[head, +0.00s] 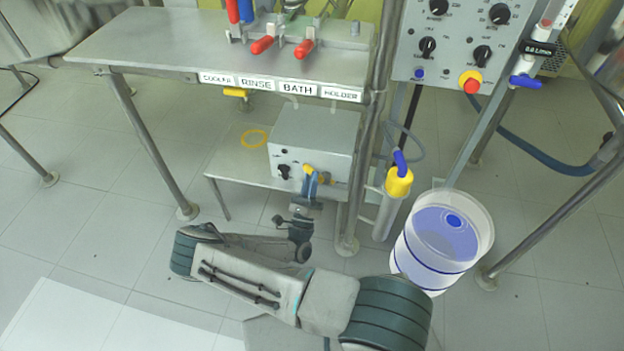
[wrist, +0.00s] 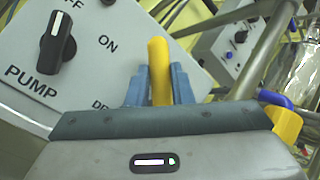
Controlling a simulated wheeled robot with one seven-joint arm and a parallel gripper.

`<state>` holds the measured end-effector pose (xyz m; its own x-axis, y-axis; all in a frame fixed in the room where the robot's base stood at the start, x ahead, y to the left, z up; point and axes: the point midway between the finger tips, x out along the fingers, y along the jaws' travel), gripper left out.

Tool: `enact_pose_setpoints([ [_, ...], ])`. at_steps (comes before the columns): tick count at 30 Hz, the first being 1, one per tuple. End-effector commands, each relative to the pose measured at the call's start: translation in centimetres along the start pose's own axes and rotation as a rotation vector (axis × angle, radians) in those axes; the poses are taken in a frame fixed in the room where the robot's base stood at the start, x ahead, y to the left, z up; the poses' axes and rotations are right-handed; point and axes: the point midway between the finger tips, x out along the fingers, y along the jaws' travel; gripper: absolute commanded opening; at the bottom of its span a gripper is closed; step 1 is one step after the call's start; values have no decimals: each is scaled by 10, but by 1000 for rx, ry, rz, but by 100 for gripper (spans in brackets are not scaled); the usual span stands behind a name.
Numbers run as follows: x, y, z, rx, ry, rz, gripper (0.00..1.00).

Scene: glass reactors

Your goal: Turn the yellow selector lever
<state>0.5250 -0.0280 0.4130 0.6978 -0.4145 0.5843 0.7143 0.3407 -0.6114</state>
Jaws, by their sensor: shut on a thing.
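The yellow selector lever (wrist: 159,62) stands out from the front of a grey pump box, in the middle of the wrist view. In the head view the yellow lever (head: 307,169) shows at the upper right of the box front. My gripper (wrist: 158,88) has its blue fingers on both sides of the lever and is shut on it. In the head view my gripper (head: 311,185) reaches up to the box front from below. The lever's lower part is hidden between the fingers and behind the gripper body.
The pump box (head: 312,135) has a black knob (wrist: 56,45) marked PUMP, left of the lever. It sits on a low shelf under a steel bench (head: 150,45). A yellow-capped tube (head: 398,182) and a white bucket (head: 470,215) stand to the right. A bench leg (head: 365,130) is close by.

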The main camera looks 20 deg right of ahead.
Motion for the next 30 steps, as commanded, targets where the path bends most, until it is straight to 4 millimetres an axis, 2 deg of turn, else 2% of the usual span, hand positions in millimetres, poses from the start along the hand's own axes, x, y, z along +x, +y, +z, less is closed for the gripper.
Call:
enact_pose_setpoints([
  [19, -1, 2, -1, -41, -21, 18, 0],
  [20, -1, 2, -1, -41, -21, 19, 29],
  [21, -1, 2, 0, -41, -21, 19, 40],
  [22, -1, 2, 0, -40, -21, 18, 42],
  [30, -2, 2, 0, -38, -20, 18, 42],
])
